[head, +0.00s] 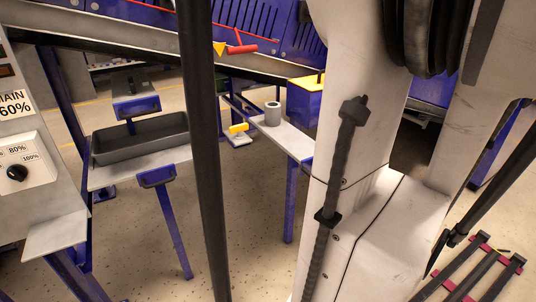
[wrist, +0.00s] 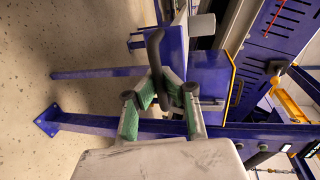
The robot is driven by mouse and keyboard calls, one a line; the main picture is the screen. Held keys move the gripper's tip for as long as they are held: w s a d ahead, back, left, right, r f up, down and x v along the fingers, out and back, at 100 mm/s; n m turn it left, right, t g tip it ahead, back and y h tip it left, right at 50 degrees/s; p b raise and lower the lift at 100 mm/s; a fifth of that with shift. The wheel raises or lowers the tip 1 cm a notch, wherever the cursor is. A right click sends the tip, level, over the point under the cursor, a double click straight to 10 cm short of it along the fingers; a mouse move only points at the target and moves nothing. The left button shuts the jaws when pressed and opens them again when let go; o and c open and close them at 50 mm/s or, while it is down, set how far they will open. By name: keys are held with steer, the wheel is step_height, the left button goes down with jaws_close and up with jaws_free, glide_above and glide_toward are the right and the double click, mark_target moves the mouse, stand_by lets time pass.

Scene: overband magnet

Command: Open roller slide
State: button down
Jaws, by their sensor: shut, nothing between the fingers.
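I cannot tell for sure which part is the roller slide. In the wrist view my gripper (wrist: 166,82) points at the blue framework, its green-padded fingers drawn together with nothing held. A dark curved piece (wrist: 155,55) shows at the fingertips; I cannot tell whether it belongs to the gripper. Beyond the fingers is a blue box with a yellow edge (wrist: 211,74). The head view shows this blue box (head: 305,103) with a yellow top and a dark upright stick (head: 320,76) on it. My gripper is not visible in the head view.
A grey cylinder (head: 272,117) stands on a narrow shelf (head: 291,141), near a yellow handle (head: 238,128). A red handle (head: 241,49) sits on the sloping conveyor frame. A grey tray (head: 140,141) and a control panel (head: 22,165) are at left. A dark pole (head: 205,150) crosses the view.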

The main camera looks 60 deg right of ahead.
steer(key=shift+s, duration=0.1)
stand_by(0.3)
steer(key=c, duration=1.8)
jaws_free()
steer(key=shift+v, duration=6)
steer(key=shift+a, duration=0.2)
